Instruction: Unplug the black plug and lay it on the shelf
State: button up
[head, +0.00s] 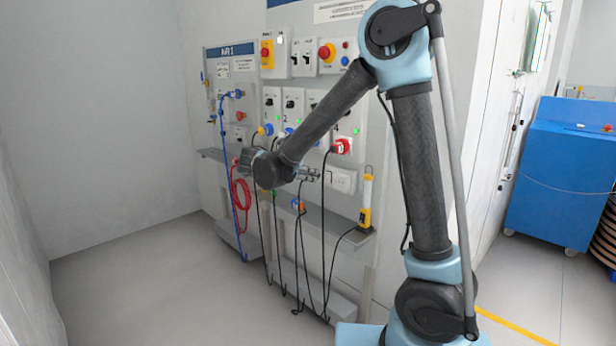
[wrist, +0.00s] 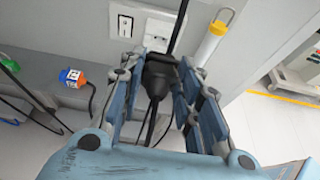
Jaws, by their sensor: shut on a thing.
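My gripper (head: 309,174) is in front of the wall panels, above the shelf (head: 338,222) and just left of a white double socket (head: 343,181). In the wrist view its fingers (wrist: 160,75) are shut on the black plug (wrist: 157,80). A black cable runs down from the plug toward the camera. In the head view I cannot make out the plug at the gripper. In the wrist view the grey shelf (wrist: 40,68) lies below and to the left of the plug. The plug appears apart from the socket plate (wrist: 158,32).
A blue and orange plug (wrist: 72,77) lies on the shelf. A yellow and white hand lamp (head: 366,203) stands at the shelf's right end. A red cable coil (head: 240,192) hangs left.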

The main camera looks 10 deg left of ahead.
jog(key=shift+s+a, duration=0.95)
jog(key=shift+s, duration=0.25)
dwell(1.0)
jog(key=shift+s+a, duration=0.9)
jog(key=shift+s, duration=0.25)
jog(key=shift+s+a, duration=0.9)
jog(key=shift+s, duration=0.25)
